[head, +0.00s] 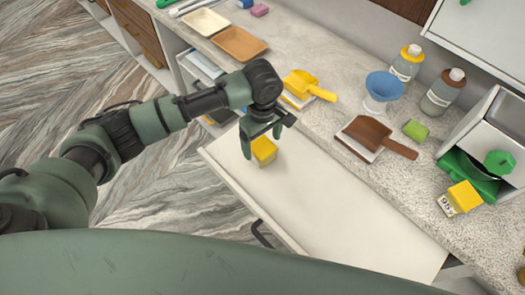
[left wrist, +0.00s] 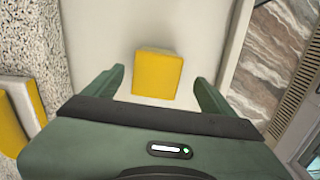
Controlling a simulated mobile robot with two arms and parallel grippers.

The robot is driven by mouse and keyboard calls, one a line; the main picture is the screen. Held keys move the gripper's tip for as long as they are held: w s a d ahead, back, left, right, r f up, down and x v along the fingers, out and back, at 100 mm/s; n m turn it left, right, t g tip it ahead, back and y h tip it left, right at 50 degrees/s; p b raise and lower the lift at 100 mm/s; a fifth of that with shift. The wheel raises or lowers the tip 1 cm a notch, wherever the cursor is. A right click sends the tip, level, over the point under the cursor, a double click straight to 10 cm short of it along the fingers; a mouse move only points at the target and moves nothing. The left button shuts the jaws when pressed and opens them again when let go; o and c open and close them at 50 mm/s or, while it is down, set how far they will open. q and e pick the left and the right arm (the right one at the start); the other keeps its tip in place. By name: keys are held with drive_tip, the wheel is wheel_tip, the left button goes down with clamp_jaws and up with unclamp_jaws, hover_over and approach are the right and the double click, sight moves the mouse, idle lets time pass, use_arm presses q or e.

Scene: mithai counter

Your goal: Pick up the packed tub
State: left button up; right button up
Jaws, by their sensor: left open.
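A small yellow tub (head: 264,151) stands in the open white drawer, near its far left end. In the left wrist view the tub (left wrist: 157,73) shows as a plain yellow block between the finger lines. My left gripper (head: 262,138) is open just above it, with one finger on either side. I cannot tell whether the fingers touch it. A second yellow-topped tub (head: 460,197) with a printed white label stands on the counter at the right, by a green-trimmed machine. My right gripper is not in view.
The drawer (head: 330,215) is otherwise bare. On the counter behind it are a yellow scoop (head: 306,86), a brown dustpan (head: 372,138), a blue bowl (head: 384,88), bottles (head: 408,62), a green sponge (head: 416,130) and trays (head: 240,42).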

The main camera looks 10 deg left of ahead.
sight(263, 149)
use_arm(q)
drive_tip(key=f, duration=0.2)
drive_tip(key=f+p, duration=0.1)
drive_tip(key=f, duration=0.3)
drive_tip(key=shift+w+f, duration=0.25)
drive_tip(key=shift+f, duration=0.1)
drive_tip(key=c, duration=1.5)
drive_tip(key=shift+c, duration=0.3)
drive_tip(key=shift+r, duration=0.2)
